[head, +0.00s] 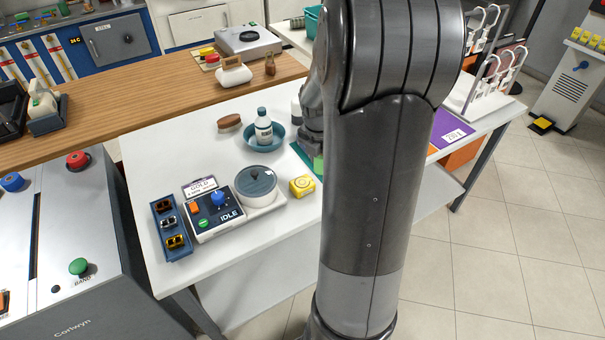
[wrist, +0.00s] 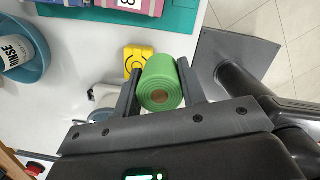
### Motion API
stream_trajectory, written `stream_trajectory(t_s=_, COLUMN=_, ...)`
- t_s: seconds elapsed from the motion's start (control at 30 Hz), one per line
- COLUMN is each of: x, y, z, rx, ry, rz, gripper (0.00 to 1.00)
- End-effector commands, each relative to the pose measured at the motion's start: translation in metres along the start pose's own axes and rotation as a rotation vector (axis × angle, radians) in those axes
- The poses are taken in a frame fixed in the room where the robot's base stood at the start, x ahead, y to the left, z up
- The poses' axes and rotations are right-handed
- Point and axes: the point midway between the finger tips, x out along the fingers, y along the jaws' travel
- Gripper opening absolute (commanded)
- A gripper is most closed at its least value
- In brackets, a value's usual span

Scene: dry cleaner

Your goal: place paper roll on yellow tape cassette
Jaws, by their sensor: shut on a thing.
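A green paper roll (wrist: 160,84) with a brown core is held between the two fingers of my gripper (wrist: 160,82) in the wrist view. My gripper is shut on it. The yellow tape cassette (wrist: 139,59) lies on the white table just beyond the roll and a little left of it in the wrist view. The roll's edge overlaps it in the picture; I cannot tell the height between them. In the head view the yellow cassette (head: 302,186) lies right of the grey round-lidded device. My arm hides most of the gripper and the roll there.
A green mat (wrist: 185,18) lies beyond the cassette in the wrist view.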

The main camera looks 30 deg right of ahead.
Motion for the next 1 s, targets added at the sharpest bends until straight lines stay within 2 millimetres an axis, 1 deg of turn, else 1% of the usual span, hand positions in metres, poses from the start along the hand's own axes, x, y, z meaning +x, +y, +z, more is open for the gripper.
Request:
stream_trajectory(t_s=0.03, x=0.007, y=0.012, z=-0.005, rx=-0.006, ry=0.003, rz=0.000, gripper=0.15)
stream_trajectory(t_s=0.1, x=0.015, y=0.026, z=-0.010, rx=-0.006, ry=0.002, rz=0.000, gripper=0.15)
stream_trajectory(t_s=0.2, x=0.024, y=0.042, z=-0.016, rx=-0.003, ry=0.002, rz=0.000, gripper=0.15)
stream_trajectory(t_s=0.3, x=0.029, y=0.051, z=-0.018, rx=-0.002, ry=0.000, rz=0.001, gripper=0.15)
stream_trajectory(t_s=0.47, x=0.036, y=0.054, z=-0.021, rx=-0.002, ry=0.000, rz=0.000, gripper=0.15)
stream_trajectory(t_s=0.7, x=0.069, y=0.054, z=-0.026, rx=-0.001, ry=0.001, rz=-0.001, gripper=0.15)
stream_trajectory(t_s=1.0, x=0.071, y=0.054, z=-0.025, rx=0.000, ry=-0.001, rz=0.001, gripper=0.15)
